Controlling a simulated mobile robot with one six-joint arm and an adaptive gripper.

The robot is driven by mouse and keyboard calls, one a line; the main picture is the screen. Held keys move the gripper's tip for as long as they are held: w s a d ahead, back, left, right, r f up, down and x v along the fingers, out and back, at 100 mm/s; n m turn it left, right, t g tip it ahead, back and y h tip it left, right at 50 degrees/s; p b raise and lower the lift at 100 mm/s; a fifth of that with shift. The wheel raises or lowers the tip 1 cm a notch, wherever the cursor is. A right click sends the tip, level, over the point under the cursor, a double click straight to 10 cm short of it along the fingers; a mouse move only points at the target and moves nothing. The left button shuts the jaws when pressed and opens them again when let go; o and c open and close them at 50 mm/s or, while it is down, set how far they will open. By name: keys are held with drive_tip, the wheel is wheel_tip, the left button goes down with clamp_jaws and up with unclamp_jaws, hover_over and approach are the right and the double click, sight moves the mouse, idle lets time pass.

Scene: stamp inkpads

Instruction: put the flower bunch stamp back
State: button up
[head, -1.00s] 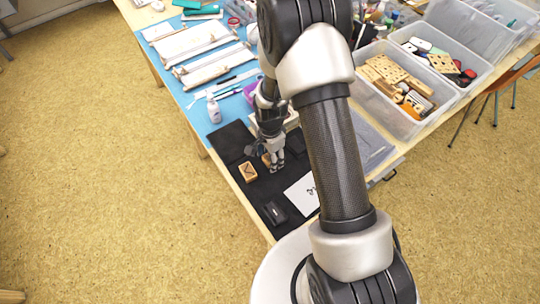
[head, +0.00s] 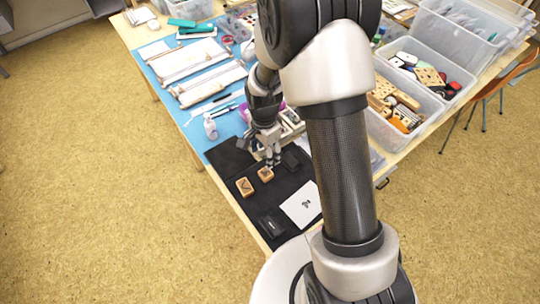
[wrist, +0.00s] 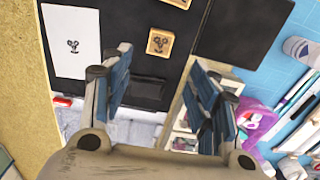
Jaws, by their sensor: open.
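A small square wooden stamp block (head: 266,174) sits on the black mat (head: 226,160). In the wrist view this block (wrist: 160,42) has a dark bunch-like picture on top, resembling the flower bunch print. My gripper (head: 273,160) is above and just behind the block, apart from it. In the wrist view my gripper (wrist: 157,62) is open, with nothing between the fingers. A white sheet (head: 302,204) with a small dark bunch-like print lies right of the block. A second wooden stamp (head: 245,187) stands to the left, with another mark on top.
Dark inkpads lie on the mat, one near the front (head: 272,226) and one right of my gripper (head: 291,160). Clear bins (head: 395,140) are to the right. The mat's left part is bare.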

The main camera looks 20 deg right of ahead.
drive_tip(key=s+r+n+t, duration=0.1)
drive_tip(key=s+r+n, duration=0.2)
drive_tip(key=r, duration=0.6)
drive_tip(key=s+r+n+t, duration=0.1)
drive_tip(key=s+r+n, duration=0.2)
drive_tip(key=r, duration=0.7)
drive_tip(key=s+r+n+t, duration=0.1)
drive_tip(key=s+r+n, duration=0.3)
drive_tip(key=s, duration=0.3)
drive_tip(key=s+r+n+t, duration=0.1)
drive_tip(key=s+r+n, duration=0.3)
drive_tip(key=s, duration=0.4)
drive_tip(key=shift+s+r+t, duration=0.25)
drive_tip(key=shift+r+t, duration=0.05)
drive_tip(key=shift+r, duration=0.05)
